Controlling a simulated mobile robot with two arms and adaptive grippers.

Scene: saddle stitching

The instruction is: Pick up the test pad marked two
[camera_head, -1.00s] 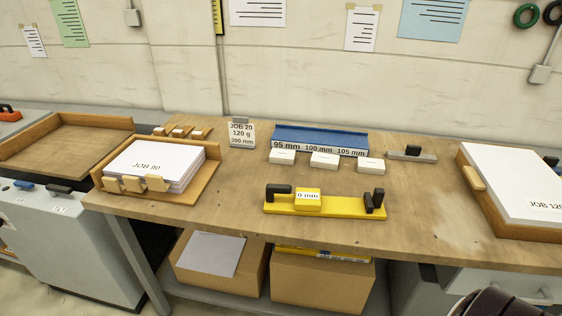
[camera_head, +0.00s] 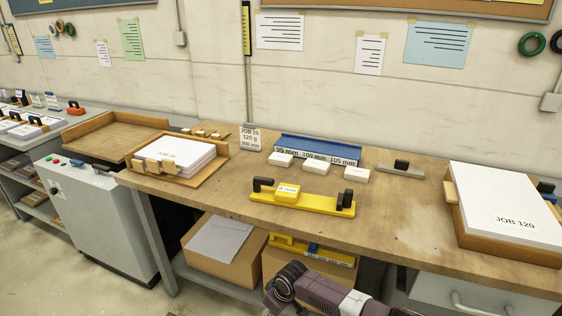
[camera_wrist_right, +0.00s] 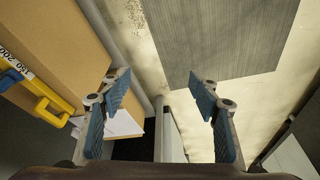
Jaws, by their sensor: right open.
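I cannot read a mark "two" on any pad in either view. Three small white blocks, the left one (camera_head: 281,160), the middle one (camera_head: 315,166) and the right one (camera_head: 356,174), lie in front of a blue rack marked 95, 100 and 105 mm; their tops are too small to read. White pads (camera_head: 28,128) stand on a far bench at the left edge, also unreadable. My right gripper (camera_wrist_right: 160,92) is open and empty in the right wrist view. Part of my right arm shows at the bottom of the head view, below the bench. My left gripper is out of view.
The wooden bench (camera_head: 395,225) carries the blue rack (camera_head: 320,148), a yellow gauge (camera_head: 302,204), a JOB 120 stack (camera_head: 510,210) and another paper stack (camera_head: 180,155). An empty wooden tray (camera_head: 120,138) lies further left. Cardboard boxes (camera_head: 215,262) sit under the bench.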

